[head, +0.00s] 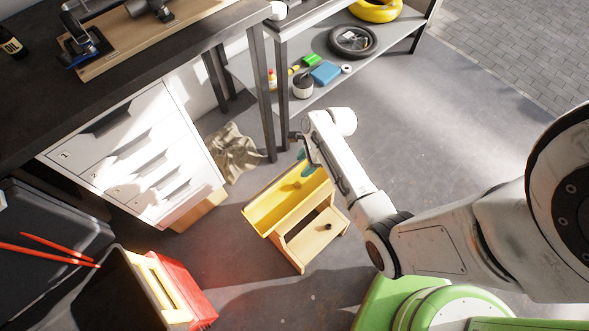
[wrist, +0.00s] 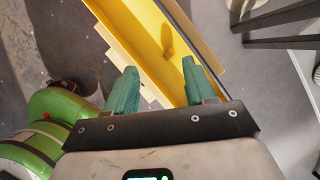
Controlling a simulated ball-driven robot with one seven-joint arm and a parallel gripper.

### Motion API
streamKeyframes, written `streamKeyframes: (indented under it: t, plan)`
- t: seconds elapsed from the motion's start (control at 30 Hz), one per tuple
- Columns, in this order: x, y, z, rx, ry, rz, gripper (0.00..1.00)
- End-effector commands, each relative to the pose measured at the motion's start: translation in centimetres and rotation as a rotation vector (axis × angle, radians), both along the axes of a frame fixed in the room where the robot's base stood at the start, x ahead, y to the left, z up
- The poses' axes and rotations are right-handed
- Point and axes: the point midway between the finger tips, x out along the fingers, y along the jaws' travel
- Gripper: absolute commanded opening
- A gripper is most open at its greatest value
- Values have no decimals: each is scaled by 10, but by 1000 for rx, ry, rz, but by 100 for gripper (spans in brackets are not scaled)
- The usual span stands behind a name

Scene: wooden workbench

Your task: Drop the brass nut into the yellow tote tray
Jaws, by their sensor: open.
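The yellow tote tray (head: 262,219) sits on top of a small wooden stand on the floor. It also shows below my gripper in the wrist view (wrist: 130,30). A small brass-coloured piece, which looks like the brass nut (wrist: 168,42), is inside the tray against its yellow surface; the head view shows it small (head: 297,184). My gripper (wrist: 159,66) has its teal fingers spread apart with nothing held between them. In the head view my gripper (head: 304,163) is over the tray's far right end.
The wooden stand (head: 306,240) has a lower shelf with a small dark object (head: 327,226) on it. A metal shelf unit (head: 320,85) with a tyre stands behind. White drawers (head: 140,160) and a red bin (head: 190,290) are left. Floor on the right is clear.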

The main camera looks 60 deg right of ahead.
Motion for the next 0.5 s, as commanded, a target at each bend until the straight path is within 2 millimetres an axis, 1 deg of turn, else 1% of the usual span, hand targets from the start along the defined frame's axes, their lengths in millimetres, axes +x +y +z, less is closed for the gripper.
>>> streamKeyframes:
  t: [0.03, 0.2, 0.33, 0.5]
  plan:
    - [-3, -3, 11, -2, -2, -2, 54]
    - [-11, -11, 37, -1, -1, -2, 54]
    - [-15, -14, 50, -1, -1, 0, 54]
    - [-17, -16, 55, 1, 1, 0, 54]
